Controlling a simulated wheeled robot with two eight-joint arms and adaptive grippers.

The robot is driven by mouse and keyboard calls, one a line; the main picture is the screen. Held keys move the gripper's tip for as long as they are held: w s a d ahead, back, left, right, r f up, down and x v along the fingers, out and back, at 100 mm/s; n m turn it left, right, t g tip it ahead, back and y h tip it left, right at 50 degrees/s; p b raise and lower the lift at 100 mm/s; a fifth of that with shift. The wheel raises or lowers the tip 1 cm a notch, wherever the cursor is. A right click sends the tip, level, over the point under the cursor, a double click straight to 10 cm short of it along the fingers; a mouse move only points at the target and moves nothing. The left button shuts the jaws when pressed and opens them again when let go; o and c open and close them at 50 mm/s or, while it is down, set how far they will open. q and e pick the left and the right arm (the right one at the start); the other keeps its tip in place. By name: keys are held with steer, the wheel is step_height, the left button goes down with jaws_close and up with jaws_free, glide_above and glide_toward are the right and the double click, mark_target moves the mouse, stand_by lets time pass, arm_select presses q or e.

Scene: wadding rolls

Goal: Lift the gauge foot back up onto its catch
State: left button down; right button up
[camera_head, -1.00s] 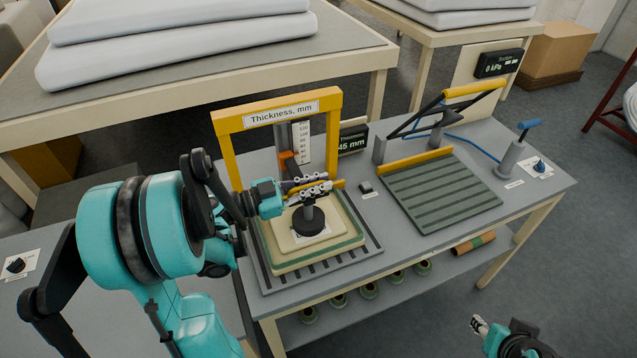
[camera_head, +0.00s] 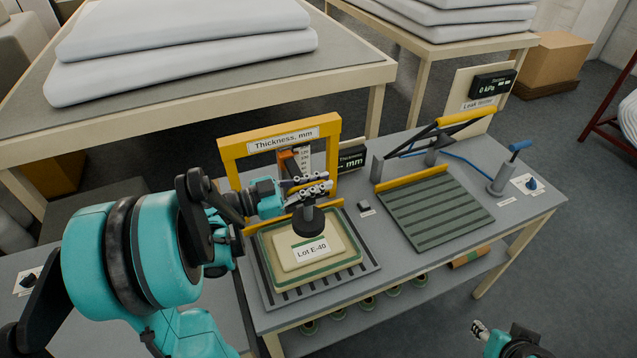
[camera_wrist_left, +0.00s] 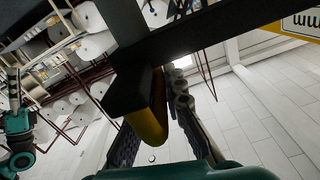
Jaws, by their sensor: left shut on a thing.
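The gauge foot (camera_head: 308,222) is a black disc on a short stem, hanging clear above the lot pad (camera_head: 285,262) under the yellow thickness gauge frame (camera_head: 228,165). My left gripper (camera_head: 308,188) is shut on the foot's handle, just above the disc. In the left wrist view a yellow grip (camera_wrist_left: 148,122) on a black bar lies between its fingers. An orange piece (camera_head: 288,163) sits high on the gauge column, close under the top bar. I cannot make out the catch. My right gripper (camera_head: 479,328) is low at the right, away from the bench; its jaw opening is unclear.
The gauge's small display (camera_head: 351,158) shows dashes and mm. A leak tester with a green ribbed plate (camera_head: 440,200) and a blue-handled lever (camera_head: 510,165) stands to the right on the bench. Tables with white wadding are behind.

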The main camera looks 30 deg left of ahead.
arm_select(q)
steer(key=c, duration=1.6)
jaws_free()
steer(key=shift+r, duration=0.25)
steer(key=v, duration=1.2)
